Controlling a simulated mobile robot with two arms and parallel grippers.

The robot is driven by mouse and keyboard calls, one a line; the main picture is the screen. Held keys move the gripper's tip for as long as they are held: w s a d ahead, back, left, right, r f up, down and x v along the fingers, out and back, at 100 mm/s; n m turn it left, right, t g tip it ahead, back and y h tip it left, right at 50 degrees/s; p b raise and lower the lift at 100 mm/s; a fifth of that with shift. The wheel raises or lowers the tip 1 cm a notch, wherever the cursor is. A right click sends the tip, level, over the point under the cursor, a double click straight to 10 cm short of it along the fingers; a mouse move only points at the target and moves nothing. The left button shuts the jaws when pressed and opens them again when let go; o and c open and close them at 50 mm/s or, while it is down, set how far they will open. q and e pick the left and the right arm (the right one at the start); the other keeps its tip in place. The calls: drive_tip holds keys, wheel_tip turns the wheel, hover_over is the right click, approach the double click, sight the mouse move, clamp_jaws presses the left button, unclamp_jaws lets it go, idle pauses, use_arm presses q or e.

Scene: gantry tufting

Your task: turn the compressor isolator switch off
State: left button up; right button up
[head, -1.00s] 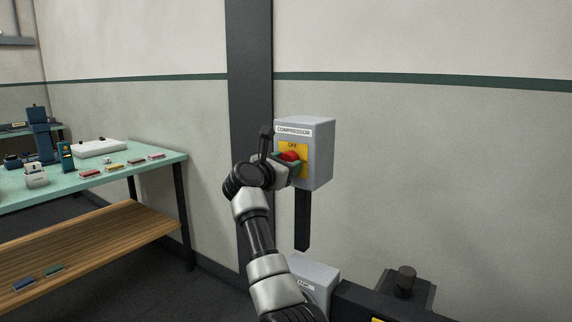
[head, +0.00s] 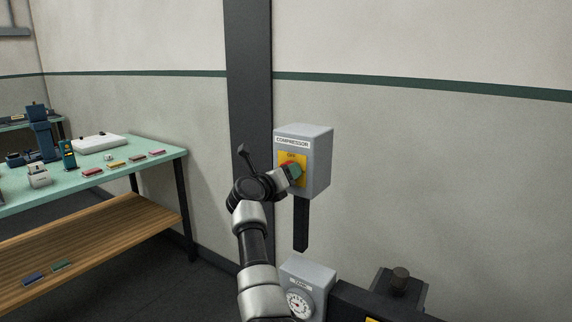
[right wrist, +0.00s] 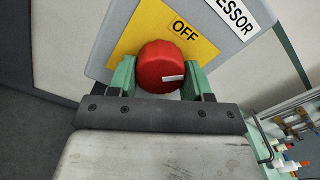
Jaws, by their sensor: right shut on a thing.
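The compressor isolator switch is a grey box (head: 318,160) on a dark post, with a COMPRESSOR label and a yellow plate (head: 284,159) marked OFF. Its round red knob (right wrist: 160,62) fills the middle of the right wrist view, with a short white mark on its face. In the head view the knob is mostly hidden behind my right gripper (head: 294,172). The green fingers of my right gripper (right wrist: 160,80) are shut on the knob, one on each side. In the right wrist view the box and OFF lettering appear tilted. My left gripper is not in view.
A grey box with a round gauge (head: 299,303) stands below the switch, close to my right arm. A dark knobbed fitting (head: 400,282) is at lower right. A green-topped bench (head: 120,173) with small items stands at left. The wall right of the switch is clear.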

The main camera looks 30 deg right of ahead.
drive_tip(key=n+p, duration=0.3)
drive_tip(key=p, duration=0.1)
drive_tip(key=n+p, duration=0.1)
drive_tip(key=n, duration=0.1)
drive_tip(key=shift+r+n+p, duration=0.3)
drive_tip(key=shift+p, duration=0.1)
drive_tip(key=shift+s+f+n+p, duration=0.1)
drive_tip(key=shift+f+n+p, duration=0.05)
drive_tip(key=shift+n+p, duration=1.55)
drive_tip(key=o, duration=0.9)
